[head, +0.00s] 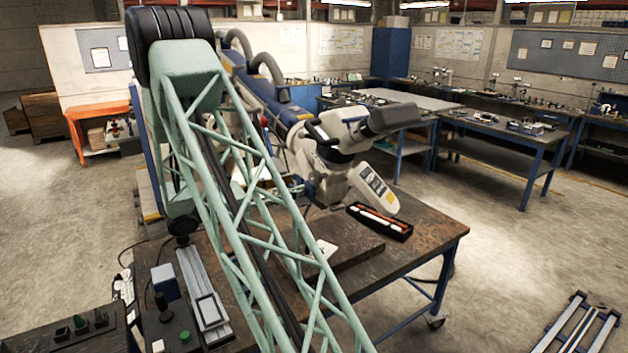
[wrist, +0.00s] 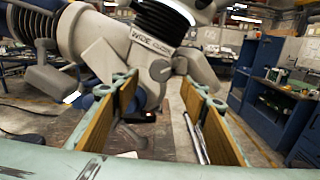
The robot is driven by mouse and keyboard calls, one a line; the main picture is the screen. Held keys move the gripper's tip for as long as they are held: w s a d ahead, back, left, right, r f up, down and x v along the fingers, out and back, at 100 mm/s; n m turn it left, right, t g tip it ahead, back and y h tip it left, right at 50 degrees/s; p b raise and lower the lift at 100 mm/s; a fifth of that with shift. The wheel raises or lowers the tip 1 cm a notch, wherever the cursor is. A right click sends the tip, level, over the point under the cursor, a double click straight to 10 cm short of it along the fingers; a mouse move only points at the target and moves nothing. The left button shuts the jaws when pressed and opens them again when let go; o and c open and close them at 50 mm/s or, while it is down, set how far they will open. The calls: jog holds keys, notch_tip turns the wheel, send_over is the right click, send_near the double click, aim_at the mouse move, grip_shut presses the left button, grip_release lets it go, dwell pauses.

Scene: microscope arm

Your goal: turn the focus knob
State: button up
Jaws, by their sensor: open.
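The pale grey microscope (head: 345,182) with dark eyepieces hangs from a blue arm over the workbench. In the wrist view its head (wrist: 100,45) fills the upper left, with a black ribbed collar at the top. A small round grey knob (wrist: 160,70) shows on its side; I cannot tell for sure that it is the focus knob. My gripper (wrist: 160,88) is open, its two tan-padded fingers on either side of the view. The knob appears between the fingertips, seemingly beyond them, and nothing is gripped. The gripper cannot be made out in the head view.
The dark workbench (head: 432,232) lies below the microscope, with an open black tray (head: 380,222) and a flat dark board (head: 345,248) on it. The blue support arm (head: 262,98) runs behind the microscope.

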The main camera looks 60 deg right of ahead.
aim_at(311, 180)
jog(key=shift+p+x, duration=0.35)
jog(key=shift+x, duration=4.2)
jog(key=shift+c, duration=0.5)
jog(key=c, duration=0.7)
